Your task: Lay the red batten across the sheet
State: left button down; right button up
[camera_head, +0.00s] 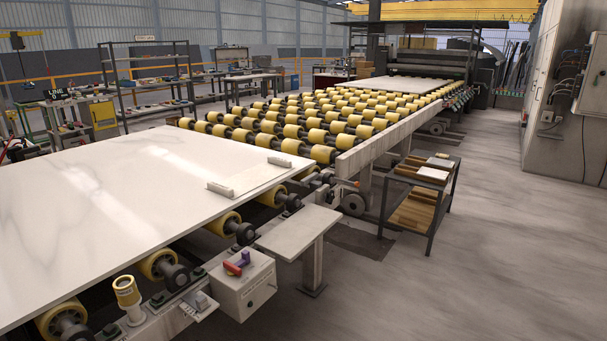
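A pale, thin sheet (248,176) lies flat on the white stone slab (90,200), near its right edge. A short light-grey bar (220,189) lies at its near left end, and another (279,161) at its far right end. A small red bar (233,268), which may be the red batten, lies on top of the white box beside the slab's front right edge. A blue-purple piece touches or sits close beside it; I cannot tell which. Neither of my grippers is in view.
The white box (243,285) and a flat grey ledge (298,231) stand beside the slab. A yellow cup-like holder (128,297) stands in front of it. Yellow rollers (310,125) run behind. A dark shelf cart (421,195) stands right; the floor beyond is clear.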

aim_at(244, 181)
jog(key=i+z, duration=0.1)
jog(key=i, duration=0.45)
jog(key=i+j, duration=0.1)
jog(key=i, duration=0.45)
jog(key=i+j+z, duration=0.15)
jog(key=i, duration=1)
jog(key=j+z, duration=0.05)
